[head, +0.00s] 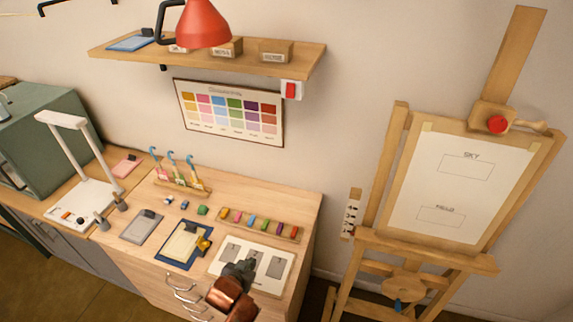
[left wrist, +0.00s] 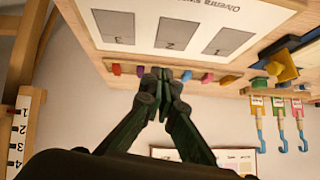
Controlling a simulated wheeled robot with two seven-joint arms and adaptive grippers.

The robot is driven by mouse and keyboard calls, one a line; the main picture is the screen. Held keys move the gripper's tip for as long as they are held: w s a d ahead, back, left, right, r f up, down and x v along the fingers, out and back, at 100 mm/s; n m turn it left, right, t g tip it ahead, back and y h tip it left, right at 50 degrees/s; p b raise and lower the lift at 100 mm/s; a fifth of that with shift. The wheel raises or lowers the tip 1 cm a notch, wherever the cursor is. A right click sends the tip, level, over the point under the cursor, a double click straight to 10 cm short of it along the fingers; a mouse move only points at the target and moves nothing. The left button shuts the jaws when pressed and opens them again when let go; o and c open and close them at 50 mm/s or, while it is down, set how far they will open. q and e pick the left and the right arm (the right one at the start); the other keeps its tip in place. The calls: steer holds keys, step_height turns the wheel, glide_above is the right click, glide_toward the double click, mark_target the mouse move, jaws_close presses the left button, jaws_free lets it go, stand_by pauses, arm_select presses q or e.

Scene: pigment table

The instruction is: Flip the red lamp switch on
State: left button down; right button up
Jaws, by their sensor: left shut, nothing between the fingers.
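The red lamp (head: 203,24) hangs at the top of the head view on a black arm. A red switch (head: 291,90) on a white plate is on the wall under the right end of the shelf; whether it is on or off is too small to tell. My left gripper (head: 240,270) is over the front right of the pigment table, above a white sheet with grey rectangles (head: 262,252), well below the switch. In the left wrist view its fingers (left wrist: 162,75) are shut with nothing between them. My right gripper is not in view.
A wooden shelf (head: 310,62) with small labelled boxes is on the wall above a colour chart (head: 230,112). Colored blocks (head: 262,223) lie in a row on the table (head: 300,195). An easel (head: 395,150) stands to the right. The wall between chart and easel is clear.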

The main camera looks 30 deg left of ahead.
arm_select(q)
steer(key=w+a+r+n+t+y, duration=0.1)
steer(key=w+r+t, duration=0.3)
steer(key=r, duration=0.6)
steer(key=w+a+r+n+t+y, duration=0.1)
steer(key=w+r+t+y, duration=0.15)
steer(key=w+r, duration=0.6)
steer(key=d+r+t, duration=0.2)
steer(key=r+t, duration=0.1)
steer(key=r, duration=0.6)
steer(key=s+d+r+t, duration=0.1)
steer(key=d+r+t, duration=0.1)
steer(key=r, duration=0.7)
steer(key=s+d+r+t, duration=0.1)
steer(key=r+t, duration=0.3)
steer(key=r, duration=0.5)
steer(key=shift+s+d+r+m+h, duration=0.15)
steer(key=shift+d+r+m+h, duration=0.25)
steer(key=shift+d, duration=0.25)
steer(key=shift+t, duration=0.25)
